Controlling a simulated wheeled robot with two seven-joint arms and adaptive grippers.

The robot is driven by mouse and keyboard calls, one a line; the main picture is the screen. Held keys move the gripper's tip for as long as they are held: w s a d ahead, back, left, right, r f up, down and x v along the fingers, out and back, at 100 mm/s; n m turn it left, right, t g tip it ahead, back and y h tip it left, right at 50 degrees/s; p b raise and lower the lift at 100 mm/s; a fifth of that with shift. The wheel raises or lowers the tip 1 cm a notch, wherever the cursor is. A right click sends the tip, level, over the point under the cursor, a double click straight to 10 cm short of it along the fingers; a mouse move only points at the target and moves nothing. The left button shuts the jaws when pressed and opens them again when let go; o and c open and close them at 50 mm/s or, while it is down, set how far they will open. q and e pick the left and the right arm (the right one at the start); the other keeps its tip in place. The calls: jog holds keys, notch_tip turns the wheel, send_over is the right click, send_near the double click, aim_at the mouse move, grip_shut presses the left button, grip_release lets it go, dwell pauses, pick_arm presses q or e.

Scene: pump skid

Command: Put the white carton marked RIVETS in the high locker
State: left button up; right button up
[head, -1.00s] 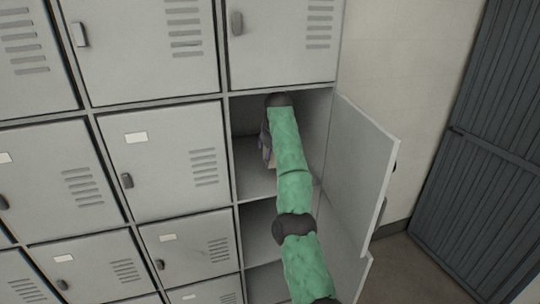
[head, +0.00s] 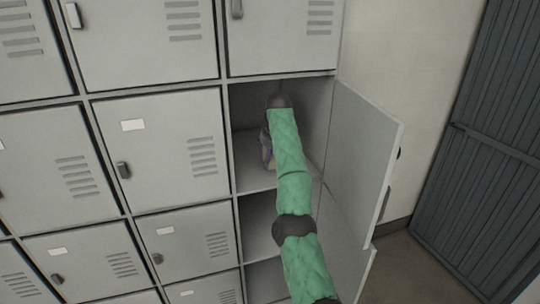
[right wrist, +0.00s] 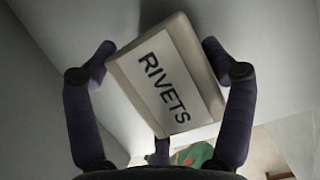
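The white carton marked RIVETS (right wrist: 165,82) is between the fingers of my right gripper (right wrist: 158,62) in the right wrist view, its label facing the camera and tilted there. The fingertips appear to touch its two sides, so the gripper looks shut on it. In the head view my right gripper (head: 267,145) is inside an open locker compartment (head: 245,165), above its floor near the left side. My wrist and green-sleeved arm hide most of the gripper, and only a small pale bit of the carton shows. My left gripper is out of view.
The open locker door (head: 358,165) stands out to the right of my arm. Open compartments (head: 258,222) lie below. Closed lockers (head: 165,150) fill the left and top. A dark slatted door (head: 475,150) is at the far right.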

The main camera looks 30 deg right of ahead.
jog(key=shift+o, duration=0.7)
jog(key=shift+r, duration=0.15)
jog(key=v, duration=0.3)
jog(key=shift+s, duration=0.1)
jog(key=s+a+b, duration=0.1)
jog(key=s+b, duration=0.2)
jog(key=b, duration=0.1)
jog(key=s+a+b, duration=0.1)
jog(key=s+b, duration=0.2)
jog(key=b, duration=0.2)
jog(key=s+b, duration=0.3)
jog(key=b, duration=0.1)
jog(key=shift+s+a, duration=0.3)
jog(key=shift+a, duration=0.1)
jog(key=shift+s+a+b, duration=0.25)
jog(key=shift+s+b, duration=0.65)
jog(key=shift+b, duration=0.15)
